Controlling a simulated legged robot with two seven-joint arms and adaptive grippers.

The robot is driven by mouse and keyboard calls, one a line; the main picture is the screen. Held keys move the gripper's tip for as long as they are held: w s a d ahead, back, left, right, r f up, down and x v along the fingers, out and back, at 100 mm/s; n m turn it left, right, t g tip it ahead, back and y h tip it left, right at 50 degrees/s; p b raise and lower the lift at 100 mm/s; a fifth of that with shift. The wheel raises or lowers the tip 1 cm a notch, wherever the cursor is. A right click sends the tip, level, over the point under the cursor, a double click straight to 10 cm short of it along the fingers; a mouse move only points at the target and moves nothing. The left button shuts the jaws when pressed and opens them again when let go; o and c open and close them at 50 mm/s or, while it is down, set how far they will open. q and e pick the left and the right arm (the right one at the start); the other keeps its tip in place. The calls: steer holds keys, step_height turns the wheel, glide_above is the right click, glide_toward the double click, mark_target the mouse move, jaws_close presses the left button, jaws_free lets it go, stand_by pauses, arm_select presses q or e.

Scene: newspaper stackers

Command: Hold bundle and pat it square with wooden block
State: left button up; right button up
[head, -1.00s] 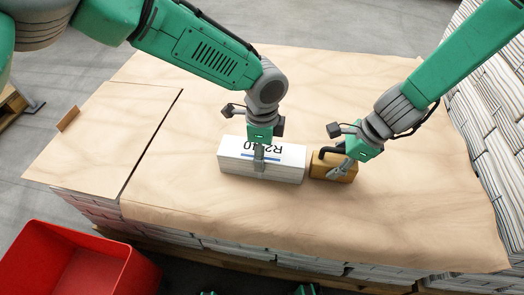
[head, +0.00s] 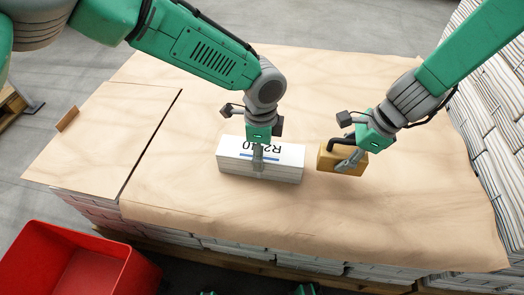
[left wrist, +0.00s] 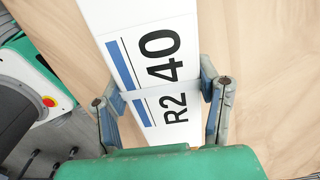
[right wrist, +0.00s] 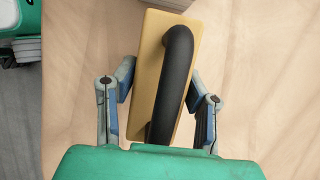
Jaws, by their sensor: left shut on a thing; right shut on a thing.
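The bundle (head: 235,164) is a white stack with a label on top reading "R2 40" and a blue stripe. It lies on the brown sheet in the middle of the pallet. My left gripper (head: 259,158) is shut on it across its width; its label also shows between the fingers in the left wrist view (left wrist: 150,65). The wooden block (head: 328,158), with a black handle (right wrist: 178,80), is to the right of the bundle, apart from it. My right gripper (head: 350,158) is shut on the block. Whether the block touches the sheet is hard to tell.
Brown sheet (head: 400,215) covers the stack, with clear room in front of and behind the bundle. A small wooden piece (head: 68,118) lies at the left edge. A red bin (head: 85,275) stands front left. Newspaper stacks (head: 495,120) rise at the right.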

mark_target(353, 141)
steer(key=shift+r, duration=1.95)
arm_select(q)
steer(key=o, duration=1.8)
step_height(353, 141, up, 12)
steer(key=shift+s, duration=0.1)
arm_select(e)
steer(key=shift+s+f, duration=0.1)
